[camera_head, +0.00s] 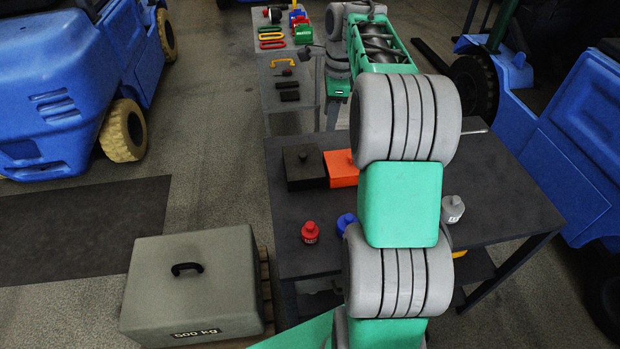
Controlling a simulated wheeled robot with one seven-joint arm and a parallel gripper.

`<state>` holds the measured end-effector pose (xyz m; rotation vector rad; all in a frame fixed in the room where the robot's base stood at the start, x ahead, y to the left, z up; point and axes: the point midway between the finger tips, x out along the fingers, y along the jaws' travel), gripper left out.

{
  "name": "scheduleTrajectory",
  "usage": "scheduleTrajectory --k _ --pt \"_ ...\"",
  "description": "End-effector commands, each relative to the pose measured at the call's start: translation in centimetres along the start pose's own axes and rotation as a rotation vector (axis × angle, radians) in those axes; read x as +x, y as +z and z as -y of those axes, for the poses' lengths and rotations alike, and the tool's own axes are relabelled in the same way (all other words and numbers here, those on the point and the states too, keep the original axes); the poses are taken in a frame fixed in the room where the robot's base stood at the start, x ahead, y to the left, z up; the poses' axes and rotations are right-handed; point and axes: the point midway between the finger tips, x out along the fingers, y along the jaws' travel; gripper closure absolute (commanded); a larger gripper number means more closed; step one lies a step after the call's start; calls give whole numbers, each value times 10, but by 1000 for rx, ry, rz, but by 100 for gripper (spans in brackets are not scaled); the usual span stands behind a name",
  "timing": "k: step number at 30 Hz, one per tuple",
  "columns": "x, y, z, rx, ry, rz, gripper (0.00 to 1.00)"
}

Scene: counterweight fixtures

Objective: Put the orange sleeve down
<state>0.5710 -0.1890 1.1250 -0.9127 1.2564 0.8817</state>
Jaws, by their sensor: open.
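My arm rises from the bottom of the view over the near table and reaches toward the far bench. My gripper (306,53) appears as a small dark shape left of the grey wrist, above the far bench. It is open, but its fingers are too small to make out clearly. I cannot pick out an orange sleeve with certainty. An orange block (341,170) with a dark knob lies on the near table, partly hidden behind my arm.
The near table (510,190) also bears a black block (304,167), a red weight (310,232), a blue weight (346,222) and a grey weight (453,208). A 500 kg block (195,285) stands left. The far bench (285,122) holds several coloured parts. Blue vehicles (70,80) flank the tables.

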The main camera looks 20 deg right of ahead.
Motion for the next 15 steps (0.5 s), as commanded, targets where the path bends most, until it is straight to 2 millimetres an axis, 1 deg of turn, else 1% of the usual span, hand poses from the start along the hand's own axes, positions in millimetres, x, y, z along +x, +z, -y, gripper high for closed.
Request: scheduleTrajectory --k 1,2,3,5,6,8,9,12,15 --pt "-17 26 -25 -189 -32 3 54" --pt "-23 39 -40 -307 -50 2 54" --pt "-30 53 -62 -467 -73 -2 54" --pt "-36 71 -95 -706 -109 -16 54" --pt "-38 80 -118 -866 -133 -30 54" --pt "-37 90 -154 -1105 -164 -57 54" --pt "-34 94 -178 -1262 -185 -79 54" --pt "-21 97 -226 -1603 -225 -143 54" --pt "-6 93 -256 -1834 -244 -198 54"
